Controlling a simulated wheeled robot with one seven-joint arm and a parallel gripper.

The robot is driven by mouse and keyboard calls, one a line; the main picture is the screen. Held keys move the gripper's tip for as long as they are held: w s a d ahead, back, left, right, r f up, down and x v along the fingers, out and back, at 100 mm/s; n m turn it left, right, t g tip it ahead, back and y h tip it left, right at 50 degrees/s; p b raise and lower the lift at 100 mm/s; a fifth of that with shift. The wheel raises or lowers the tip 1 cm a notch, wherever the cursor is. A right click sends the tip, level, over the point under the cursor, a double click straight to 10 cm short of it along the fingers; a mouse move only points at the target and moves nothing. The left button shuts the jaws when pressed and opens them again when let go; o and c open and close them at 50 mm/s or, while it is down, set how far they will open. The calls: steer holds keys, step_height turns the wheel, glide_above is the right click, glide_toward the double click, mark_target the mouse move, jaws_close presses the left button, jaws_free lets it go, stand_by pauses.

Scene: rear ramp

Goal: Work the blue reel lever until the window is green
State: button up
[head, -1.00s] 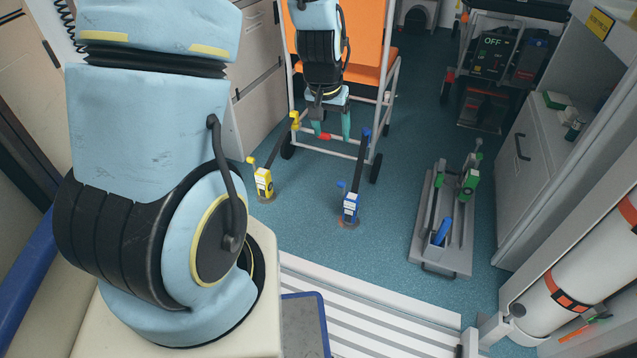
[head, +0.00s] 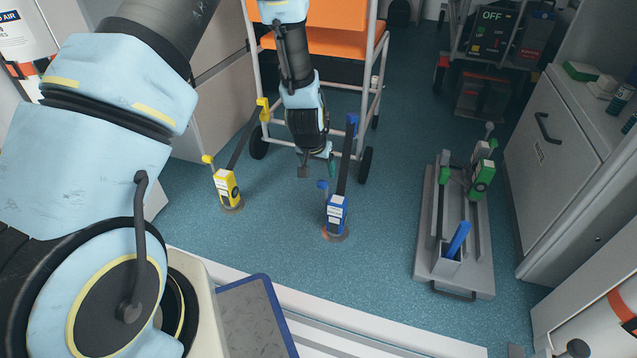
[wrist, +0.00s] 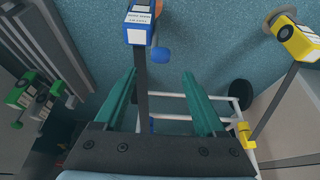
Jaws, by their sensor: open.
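The blue reel (head: 336,213) stands on the floor, with a dark strap running up to a blue hook (head: 352,125) at the orange chair. Its blue lever (head: 322,184) sticks out at the upper left and ends in a round knob. In the wrist view the reel (wrist: 140,28) is at the top, and the lever knob (wrist: 160,55) lies just beyond my fingertips, roughly centred between them. My gripper (wrist: 160,72) is open, with teal fingers apart and the strap seen between them. In the head view my gripper (head: 318,170) hangs just above and left of the lever. I cannot make out the window's colour.
A yellow reel (head: 226,187) with its own strap stands to the left. The orange chair (head: 335,35) on a white wheeled frame is behind. A grey rail plate (head: 455,275) with green reels is at the right. Blue floor is clear between reel and plate.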

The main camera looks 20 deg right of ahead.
mark_target(322, 182)
steer(key=b+x, duration=0.3)
steer(key=x, duration=0.6)
jaws_close()
stand_by(0.4)
stand_by(0.9)
